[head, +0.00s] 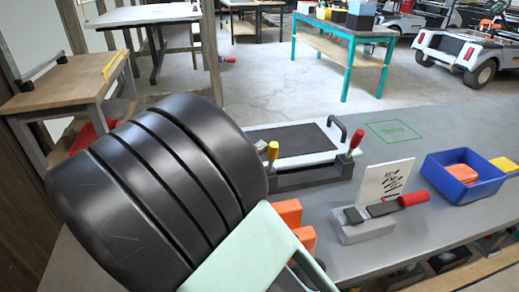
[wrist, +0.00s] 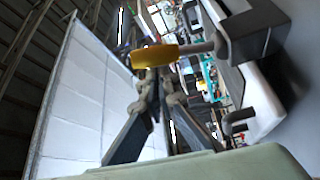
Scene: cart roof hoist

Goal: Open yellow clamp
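The yellow clamp's handle (head: 272,152) stands upright at the left end of a grey fixture (head: 315,178) on the bench. In the wrist view the yellow handle (wrist: 160,55) lies sideways across the picture, its metal stem running right to a dark clamp body (wrist: 250,35). My gripper (wrist: 155,80) reaches up toward the handle, with its fingertips close to it. The fingers draw close together at the tips, and I cannot tell whether they touch each other or the handle.
A red-handled clamp (head: 356,140) stands at the fixture's right end, by a white-framed dark panel (head: 290,138). Orange blocks (head: 289,212), a red-handled tool on a grey block (head: 365,228), a white sign (head: 385,181) and a blue bin (head: 470,188) occupy the bench. The green-outlined area (head: 394,131) is clear.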

